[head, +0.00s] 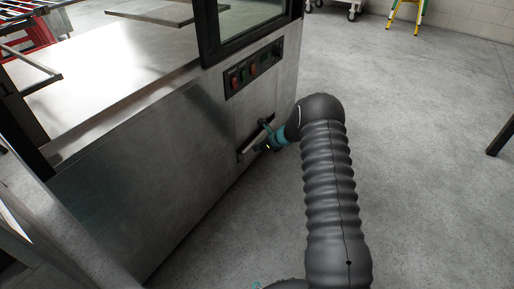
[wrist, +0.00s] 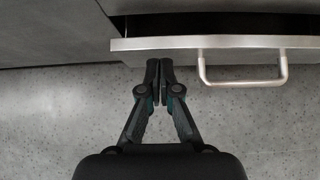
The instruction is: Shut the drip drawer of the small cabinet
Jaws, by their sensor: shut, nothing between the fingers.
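The drip drawer (wrist: 165,43) shows in the wrist view as a metal front with a bright edge. A dark gap between it and the cabinet shows it partly open. Its bar handle (wrist: 243,80) sticks out to the right of my gripper (wrist: 159,68). My gripper is shut and empty, with its fingertips at the drawer front, left of the handle; I cannot tell whether they touch. In the head view, the drawer (head: 245,156) is low on the small steel cabinet (head: 140,165), and my arm partly hides it.
A control panel (head: 253,67) with red buttons sits above the drawer, below a glass-fronted unit (head: 245,22). The grey floor (head: 420,120) to the right is mostly clear. A yellow stepladder (head: 405,12) and a wheeled rack stand far back.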

